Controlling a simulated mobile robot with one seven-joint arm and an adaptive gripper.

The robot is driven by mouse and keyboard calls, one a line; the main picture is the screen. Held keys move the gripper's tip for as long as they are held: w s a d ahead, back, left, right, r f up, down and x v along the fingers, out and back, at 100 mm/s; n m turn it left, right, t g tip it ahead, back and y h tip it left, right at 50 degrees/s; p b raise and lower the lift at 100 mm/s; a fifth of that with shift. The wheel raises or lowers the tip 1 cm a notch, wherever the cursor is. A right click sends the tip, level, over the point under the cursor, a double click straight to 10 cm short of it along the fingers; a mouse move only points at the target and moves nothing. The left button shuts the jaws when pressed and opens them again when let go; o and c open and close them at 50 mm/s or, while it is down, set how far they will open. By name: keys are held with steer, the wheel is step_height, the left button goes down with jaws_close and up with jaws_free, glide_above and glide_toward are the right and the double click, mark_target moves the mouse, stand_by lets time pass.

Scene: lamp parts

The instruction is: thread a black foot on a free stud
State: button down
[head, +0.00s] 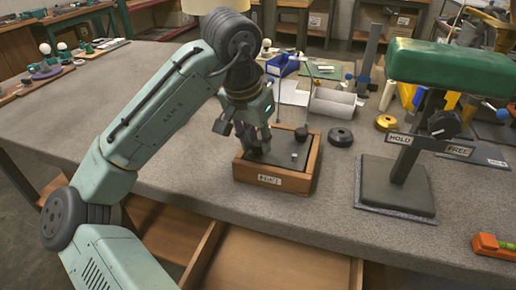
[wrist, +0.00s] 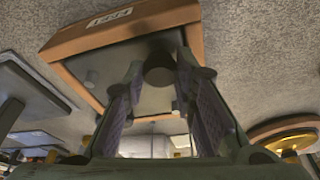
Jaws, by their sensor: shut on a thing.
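My gripper (head: 258,148) points down into a shallow wooden tray (head: 270,179) with a label on its front wall. In the wrist view its two fingers close on a dark round black foot (wrist: 159,67) between the tips. The tray's dark inner surface shows a small pale stud (head: 294,156) right of my gripper. A grey stud also shows in the wrist view (wrist: 92,76). Another black piece (head: 302,133) stands at the tray's far right corner. I cannot tell whether the held foot touches a stud; my fingers hide that spot in the head view.
A green-topped stand (head: 398,186) with HOLD and FREE labels is on the right. A blue bin (head: 283,65) is farther back. The bench left of the tray is mostly clear.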

steer(key=shift+s+f, duration=0.15)
steer(key=shift+f, duration=0.15)
steer(key=m+p, duration=0.2)
steer(key=m, duration=0.2)
steer(key=shift+r+g+h+p, duration=0.1)
steer(key=shift+g+h+p, duration=0.2)
steer(key=shift+g+p, duration=0.1)
steer(key=shift+a+m+g+p, duration=0.1)
steer(key=shift+m+g+p, duration=0.3)
steer(key=shift+m+p, duration=0.8)
steer(key=shift+m+b, duration=0.3)
steer(key=shift+m+p, duration=0.4)
steer(key=shift+p, duration=0.1)
steer(key=m+p, duration=0.1)
steer(key=m+g+p, duration=0.1)
steer(key=m, duration=0.1)
steer(key=m+p, duration=0.1)
steer(key=shift+w+m+h, duration=0.25)
steer(key=shift+m+h, duration=0.05)
steer(key=shift+f+m+g+p, duration=0.2)
steer(key=shift+m+g+p, duration=0.25)
steer(key=shift+m, duration=0.25)
